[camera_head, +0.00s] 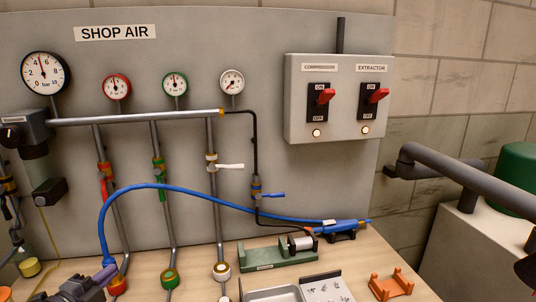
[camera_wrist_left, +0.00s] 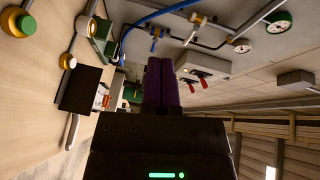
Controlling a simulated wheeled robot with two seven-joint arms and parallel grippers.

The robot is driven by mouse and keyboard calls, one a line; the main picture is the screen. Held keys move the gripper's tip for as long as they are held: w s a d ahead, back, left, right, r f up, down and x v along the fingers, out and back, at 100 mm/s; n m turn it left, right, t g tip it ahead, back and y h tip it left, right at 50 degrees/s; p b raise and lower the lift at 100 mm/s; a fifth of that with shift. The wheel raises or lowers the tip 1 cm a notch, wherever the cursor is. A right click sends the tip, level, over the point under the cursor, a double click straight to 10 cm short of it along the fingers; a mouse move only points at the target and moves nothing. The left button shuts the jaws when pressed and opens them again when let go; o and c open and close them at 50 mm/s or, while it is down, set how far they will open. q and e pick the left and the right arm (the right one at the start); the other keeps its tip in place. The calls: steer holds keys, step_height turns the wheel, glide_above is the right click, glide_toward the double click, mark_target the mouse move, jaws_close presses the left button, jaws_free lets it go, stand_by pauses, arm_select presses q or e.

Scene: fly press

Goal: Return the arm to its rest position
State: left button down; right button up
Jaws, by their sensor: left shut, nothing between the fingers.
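My left gripper (camera_head: 107,273) comes in at the bottom left of the head view, low in front of the panel. Its purple fingers are shut together with nothing between them. In the left wrist view the shut purple fingers (camera_wrist_left: 161,84) stick up from the dark gripper body. The gripper is apart from the switch box and looks near the lower part of the blue hose (camera_head: 104,225); I cannot tell the exact gap. My right gripper cannot be made out.
A panel (camera_head: 270,30) carries gauges, pipes and valves. A switch box (camera_head: 290,120) with two red levers hangs on it. On the bench are a green fixture (camera_head: 262,257), a blue air tool (camera_head: 343,227), a grey tray (camera_head: 272,294) and an orange stand (camera_head: 391,284). A dark shape cuts in at the right edge.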

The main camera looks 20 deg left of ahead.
arm_select(q)
steer(key=s+d+f+n+g+y, duration=0.1)
steer(key=s+d+f+n+g, duration=0.1)
steer(key=d+f+n, duration=0.1)
steer(key=s+d+f+n+g+y, duration=0.1)
steer(key=s+d+f+n+g, duration=0.1)
steer(key=d+f+n, duration=0.1)
steer(key=s+d+f+n+g+y, duration=0.1)
steer(key=s+d+f+n+g, duration=0.1)
steer(key=d+f, duration=0.3)
steer(key=shift+s+d+f+n, duration=0.1)
steer(key=shift+d+f+n, duration=0.3)
steer(key=shift+n, duration=0.2)
steer(key=s+d+n+g+h, duration=0.2)
steer(key=s+d+n+g, duration=0.15)
steer(key=s+d, duration=0.4)
steer(key=s+d+n+g+h, duration=0.2)
steer(key=s+d+g, duration=0.25)
steer(key=d, duration=0.55)
steer(key=s+a+f+g+b, duration=0.1)
steer(key=s+f+b, duration=0.1)
steer(key=f, duration=1)
steer(key=s+f+b, duration=0.2)
steer(key=f, duration=1)
steer(key=s+a+f+m+g+b, duration=0.1)
steer(key=s+a+f, duration=0.1)
steer(key=s+f, duration=0.8)
steer(key=shift+s+a+f+y+b, duration=0.3)
steer(key=shift+s+b, duration=0.05)
steer(key=shift+s, duration=0.9)
